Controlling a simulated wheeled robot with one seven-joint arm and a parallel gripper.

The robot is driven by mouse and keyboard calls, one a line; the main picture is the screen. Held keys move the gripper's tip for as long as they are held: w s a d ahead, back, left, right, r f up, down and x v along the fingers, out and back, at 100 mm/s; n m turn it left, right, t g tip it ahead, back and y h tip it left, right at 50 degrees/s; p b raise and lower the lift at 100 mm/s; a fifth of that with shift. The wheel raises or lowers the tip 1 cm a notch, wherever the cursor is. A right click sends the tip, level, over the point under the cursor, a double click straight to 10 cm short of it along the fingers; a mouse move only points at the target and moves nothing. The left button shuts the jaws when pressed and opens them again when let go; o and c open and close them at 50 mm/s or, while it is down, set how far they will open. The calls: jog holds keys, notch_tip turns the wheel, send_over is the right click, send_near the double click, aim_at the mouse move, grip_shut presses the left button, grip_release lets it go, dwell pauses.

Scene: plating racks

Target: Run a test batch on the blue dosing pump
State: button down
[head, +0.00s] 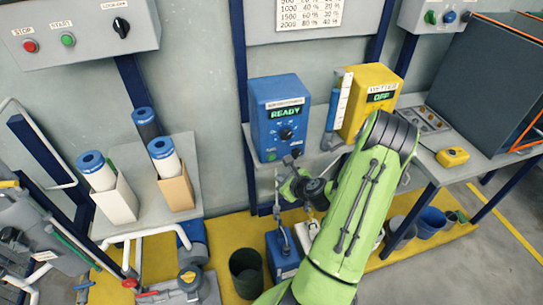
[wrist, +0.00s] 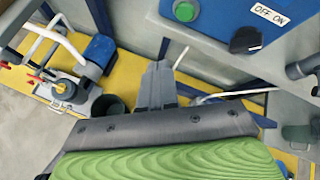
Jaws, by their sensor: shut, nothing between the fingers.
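The blue dosing pump (head: 270,105) stands on a shelf against the wall in the head view. Its display (head: 286,112) reads READY, with a dial (head: 286,134) below it. In the wrist view its lower front shows a green button (wrist: 185,11) and a black knob (wrist: 245,40) beside the label OFF ON. The exact knob setting is hard to tell. My gripper (wrist: 158,82) is shut and empty, below and left of the green button in the wrist view. In the head view my wrist is just below the pump, and the fingertips are hard to make out.
A yellow pump (head: 368,85) reading OFF stands right of the blue one, with a measuring tube (head: 341,100) between. A blue canister (head: 282,262) and a dark bucket (head: 245,275) stand on the yellow floor. A START/STOP panel (head: 75,52) hangs upper left.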

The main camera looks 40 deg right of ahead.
aim_at(269, 161)
jog(key=shift+w+d+p, duration=0.3)
jog(key=shift+w+d, duration=0.15)
jog(key=shift+w, duration=0.35)
jog(key=shift+w+d+p, duration=0.35)
jog(key=shift+w+d, duration=0.1)
jog(key=shift+w, duration=0.4)
jog(key=shift+w+d+p, duration=0.3)
jog(key=shift+w+d, duration=0.15)
jog(key=shift+w, duration=0.35)
jog(key=shift+w+d, duration=0.2)
jog(key=shift+w, duration=0.15)
jog(key=shift+w+d+p, duration=0.2)
jog(key=shift+w+p, duration=0.15)
jog(key=shift+w, duration=0.1)
dwell(0.7)
jog(key=shift+s+a, duration=0.4)
jog(key=shift+s, duration=0.4)
